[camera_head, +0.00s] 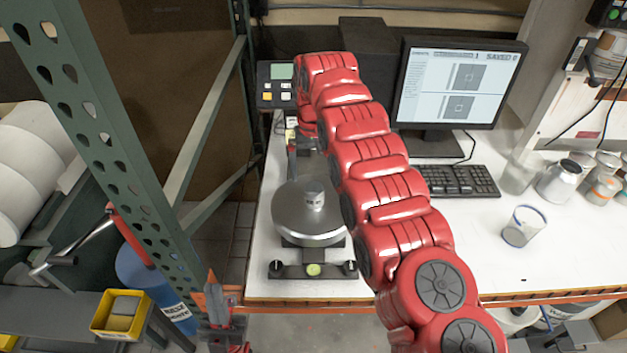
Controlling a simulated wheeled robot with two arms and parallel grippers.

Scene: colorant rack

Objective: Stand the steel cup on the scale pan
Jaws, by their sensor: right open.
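A small grey metal cylinder, which looks like the steel cup (314,194), stands upright on the round scale pan (288,217), a little right of its middle. The scale's base shows below the pan, with a round level and two dark knobs at its front. My right arm reaches over the table from the lower right. Its gripper (300,148) is just behind the pan, apart from the cup, open and partly hidden by the arm. My left gripper (217,309) is low at the left, off the table by the green post, far from the cup. Its jaw opening is unclear.
The scale's display (277,84) stands at the back. A monitor (458,86), a keyboard (448,180), a clear blue-rimmed container (523,226) and several cans are to the right. Green rack posts and a yellow bin (119,314) are at the left. The table's front right is mostly clear.

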